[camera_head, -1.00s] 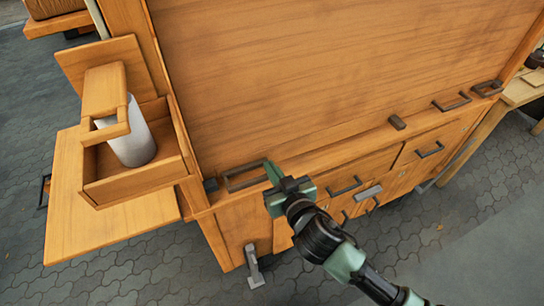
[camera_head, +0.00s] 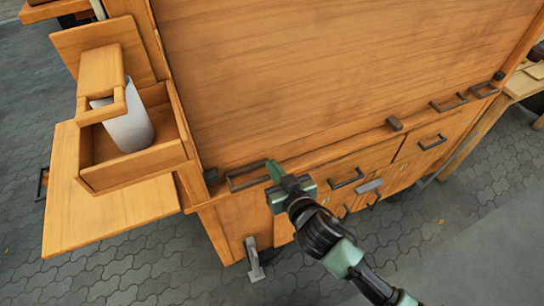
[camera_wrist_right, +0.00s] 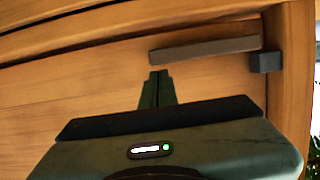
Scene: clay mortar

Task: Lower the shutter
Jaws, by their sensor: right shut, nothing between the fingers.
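The shutter (camera_head: 330,70) is a large wooden panel over the front of the cart, low, with its bottom edge close above the drawers. Dark bar handles run along its lower edge: a left handle (camera_head: 247,177), which also shows in the right wrist view (camera_wrist_right: 205,48), and two at the right (camera_head: 449,102). My right gripper (camera_head: 273,170) is shut and empty at the right end of the left handle. In the right wrist view its closed fingertips (camera_wrist_right: 159,76) are just below the handle; contact is unclear. My left gripper is not in view.
A dark block (camera_head: 211,177) sits on the frame beside the left handle. Drawers with dark handles (camera_head: 346,178) lie below the shutter. A wooden side box (camera_head: 135,165) holds a white cylinder (camera_head: 130,128) over a side shelf (camera_head: 100,215). Paving in front is open.

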